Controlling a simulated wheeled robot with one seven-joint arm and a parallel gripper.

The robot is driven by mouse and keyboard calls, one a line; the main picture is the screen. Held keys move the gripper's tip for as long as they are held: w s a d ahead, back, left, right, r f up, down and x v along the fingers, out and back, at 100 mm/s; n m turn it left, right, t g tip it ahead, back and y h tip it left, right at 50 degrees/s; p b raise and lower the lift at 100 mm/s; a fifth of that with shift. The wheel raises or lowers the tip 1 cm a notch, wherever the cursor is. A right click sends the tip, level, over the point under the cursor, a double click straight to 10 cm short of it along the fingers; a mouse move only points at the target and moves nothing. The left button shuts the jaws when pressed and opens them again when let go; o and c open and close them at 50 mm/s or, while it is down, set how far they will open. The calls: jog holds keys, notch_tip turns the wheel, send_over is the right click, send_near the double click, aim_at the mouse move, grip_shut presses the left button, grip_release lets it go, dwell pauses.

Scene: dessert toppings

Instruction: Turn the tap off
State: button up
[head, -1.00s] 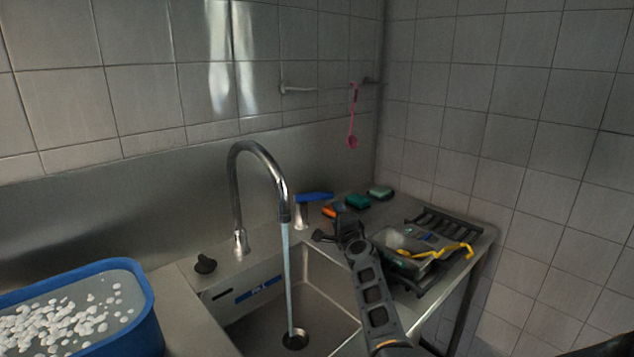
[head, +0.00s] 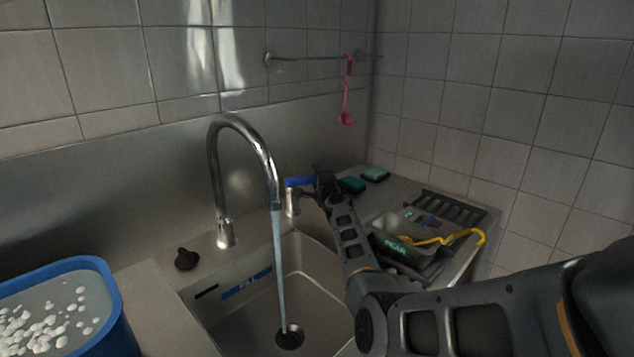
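The chrome tap (head: 243,150) arches over the metal sink (head: 225,325) in the head view, and a stream of water (head: 281,270) runs from its spout to the drain. A blue lever (head: 298,182) sits on a short chrome post (head: 291,204) right of the spout. A black knob (head: 187,259) stands on the counter left of the tap base. My gripper (head: 322,184) is at the right end of the blue lever, touching or very near it. Its fingers are small, dark and partly hidden, so their opening is unclear.
A blue tub (head: 112,310) with white pieces stands at the lower left. Right of the sink are a dark rack (head: 450,206), a yellow-handled item (head: 455,237) and green sponges (head: 352,184). A pink spoon (head: 346,105) hangs from a wall rail (head: 305,59). Tiled walls close off the back and right.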

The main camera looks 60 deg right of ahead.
jog(key=shift+w+d, duration=0.25)
grip_shut()
dwell(0.4)
